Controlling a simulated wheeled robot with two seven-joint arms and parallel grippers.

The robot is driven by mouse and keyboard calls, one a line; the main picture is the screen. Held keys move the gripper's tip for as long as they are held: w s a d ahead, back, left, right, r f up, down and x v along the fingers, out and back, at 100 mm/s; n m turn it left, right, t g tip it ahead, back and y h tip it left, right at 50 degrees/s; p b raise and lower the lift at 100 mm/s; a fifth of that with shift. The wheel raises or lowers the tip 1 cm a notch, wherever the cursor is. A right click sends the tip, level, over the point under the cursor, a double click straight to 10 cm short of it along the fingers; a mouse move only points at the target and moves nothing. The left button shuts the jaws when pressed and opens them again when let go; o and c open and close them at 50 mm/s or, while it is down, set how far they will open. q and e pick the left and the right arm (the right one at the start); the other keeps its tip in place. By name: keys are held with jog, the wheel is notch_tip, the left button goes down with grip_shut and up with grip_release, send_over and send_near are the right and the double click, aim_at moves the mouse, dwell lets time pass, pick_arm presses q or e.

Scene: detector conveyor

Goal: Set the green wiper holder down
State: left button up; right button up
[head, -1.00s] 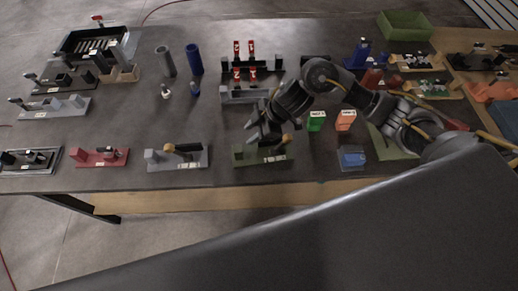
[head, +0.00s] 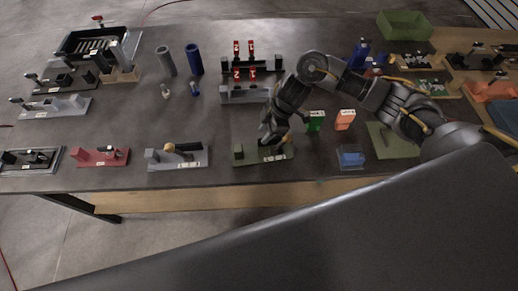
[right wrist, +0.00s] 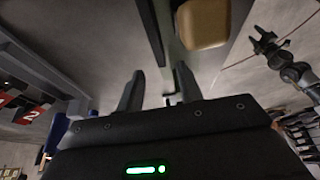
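The green wiper holder (head: 240,153) lies flat on the near part of the dark table, with its label on the front edge. My right gripper (head: 268,143) is low over its middle and right part and hides some of it. In the right wrist view the two fingers (right wrist: 158,82) stand apart, with a gap between them. A thin strip runs behind the gap, and I cannot tell whether a finger touches it. A tan block (right wrist: 203,22) shows just beyond the fingers. My left gripper is not in view.
A grey holder (head: 190,160) with a tan-knobbed tool stands to the left, and a red holder (head: 90,157) is farther left. Green (head: 316,121) and orange (head: 345,120) boxes and a blue block (head: 351,157) are to the right. Bare table lies between the holders.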

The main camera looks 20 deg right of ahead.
aim_at(260, 140)
jog(key=shift+p+x, duration=0.7)
jog(key=shift+x, duration=1.95)
jog(key=shift+d, duration=0.1)
grip_shut()
jog(key=shift+r, duration=0.1)
